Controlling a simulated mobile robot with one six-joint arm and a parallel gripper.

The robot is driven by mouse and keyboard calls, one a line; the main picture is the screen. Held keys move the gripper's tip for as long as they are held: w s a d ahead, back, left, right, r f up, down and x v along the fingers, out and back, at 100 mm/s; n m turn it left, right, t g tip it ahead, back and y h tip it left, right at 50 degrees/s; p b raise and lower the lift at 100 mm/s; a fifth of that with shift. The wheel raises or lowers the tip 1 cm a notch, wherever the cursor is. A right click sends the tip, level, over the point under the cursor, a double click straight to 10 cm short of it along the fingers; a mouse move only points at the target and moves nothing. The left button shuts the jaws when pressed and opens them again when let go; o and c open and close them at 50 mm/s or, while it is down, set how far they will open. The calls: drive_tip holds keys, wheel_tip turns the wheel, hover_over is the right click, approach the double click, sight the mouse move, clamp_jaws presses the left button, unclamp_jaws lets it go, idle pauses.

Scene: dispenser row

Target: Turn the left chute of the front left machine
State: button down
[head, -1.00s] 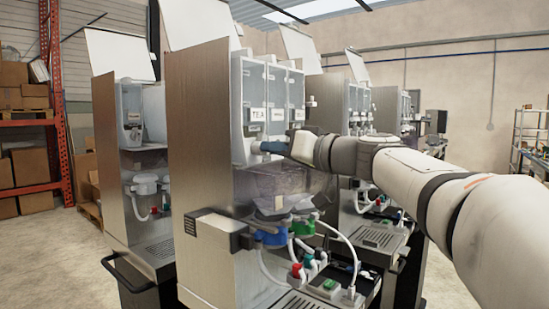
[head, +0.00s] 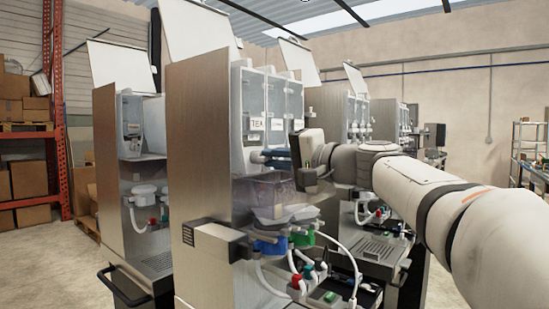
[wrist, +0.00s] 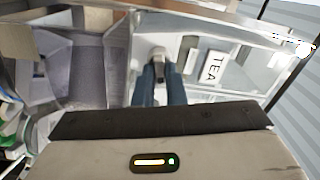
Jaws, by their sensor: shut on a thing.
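The front left machine (head: 198,150) is a tall steel dispenser with clear canisters at its upper front. Its left canister (head: 255,95) carries a TEA label, also seen in the wrist view (wrist: 213,68). The left chute (wrist: 158,58) is a small pale spout low on that canister. My gripper (head: 264,156) reaches in from the right. Its two blue fingers (wrist: 160,80) are shut on the chute, one on each side. In the head view the fingers lie one above the other and largely hide the chute.
Below the chute are a clear bin (head: 275,192), blue and green fittings (head: 268,245) and white hoses. Another machine (head: 125,170) stands to the left, and more stand behind on the right. Bare floor (head: 60,265) lies at the front left.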

drive_tip(key=shift+f+m+p, duration=0.15)
drive_tip(key=shift+m+p, duration=1.25)
drive_tip(key=shift+m, duration=2.9)
drive_tip(key=c, duration=1.5)
unclamp_jaws()
drive_tip(key=v, duration=0.7)
drive_tip(key=shift+s+d, duration=0.3)
